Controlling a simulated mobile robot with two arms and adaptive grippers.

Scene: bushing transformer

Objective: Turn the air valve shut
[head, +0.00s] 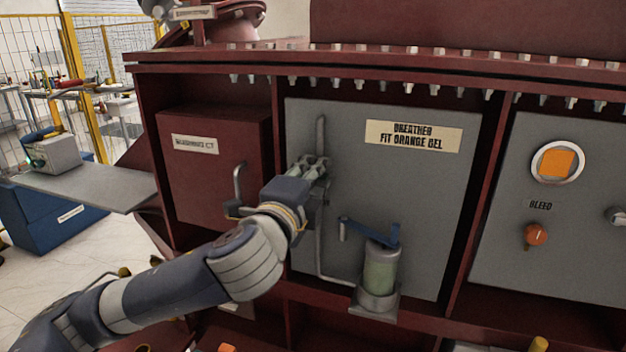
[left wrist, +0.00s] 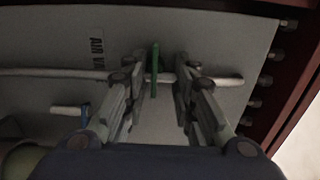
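The air valve shows in the left wrist view as a green handle (left wrist: 155,68), standing across a pale pipe (left wrist: 55,73) at about a right angle. A partly hidden label (left wrist: 97,48) reading "AIR V" is beside it. My left gripper (left wrist: 158,76) is open, with one finger on each side of the handle and visible gaps to both. In the head view my left gripper (head: 312,168) is at the grey breather panel (head: 400,185), over the vertical pipe (head: 320,130), and hides the valve. My right gripper is not in view.
A breather jar (head: 380,272) stands below and right of the gripper, with a blue lever (head: 368,231) above it. A red box (head: 210,175) with a grey handle (head: 238,182) is to the left.

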